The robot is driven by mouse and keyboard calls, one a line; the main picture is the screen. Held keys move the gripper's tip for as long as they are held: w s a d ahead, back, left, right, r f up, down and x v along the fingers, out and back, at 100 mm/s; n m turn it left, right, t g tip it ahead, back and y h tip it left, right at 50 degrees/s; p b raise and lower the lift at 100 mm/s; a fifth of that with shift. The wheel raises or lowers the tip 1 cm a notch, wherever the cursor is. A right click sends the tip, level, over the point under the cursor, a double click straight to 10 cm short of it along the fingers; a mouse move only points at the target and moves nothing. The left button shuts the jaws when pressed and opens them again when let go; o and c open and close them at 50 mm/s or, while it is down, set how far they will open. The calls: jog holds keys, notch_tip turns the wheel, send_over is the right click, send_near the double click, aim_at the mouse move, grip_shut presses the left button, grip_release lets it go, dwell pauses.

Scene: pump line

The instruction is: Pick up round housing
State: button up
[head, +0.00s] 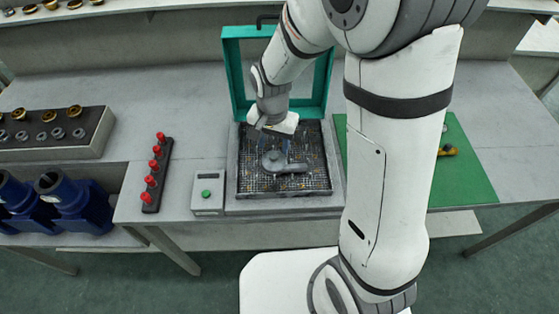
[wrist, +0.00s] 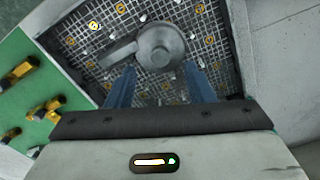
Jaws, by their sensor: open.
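The round housing (head: 274,161) is a grey metal disc with a raised hub and a side spout. It lies on a dark mesh grid in the washing tray (head: 285,209), under a raised teal-framed lid (head: 230,75). In the wrist view the round housing (wrist: 160,48) sits at the top middle, its spout pointing left. My gripper (head: 283,148) is above the tray, close to the housing. In the wrist view my gripper (wrist: 158,82) shows two blue fingers, spread apart with nothing between the tips. The housing lies just beyond them. The gripper partly hides the grid.
A green mat (head: 470,180) with yellow-and-black tools lies right of the tray, partly behind my arm. A button box (head: 207,193) and a strip of red knobs (head: 153,172) stand left. A parts rack (head: 50,150) and blue pump bodies (head: 75,200) are farther left.

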aim_at(274, 156)
jog(key=shift+f+p, duration=0.3)
jog(key=shift+f, duration=1.95)
jog(key=shift+c, duration=0.5)
grip_shut()
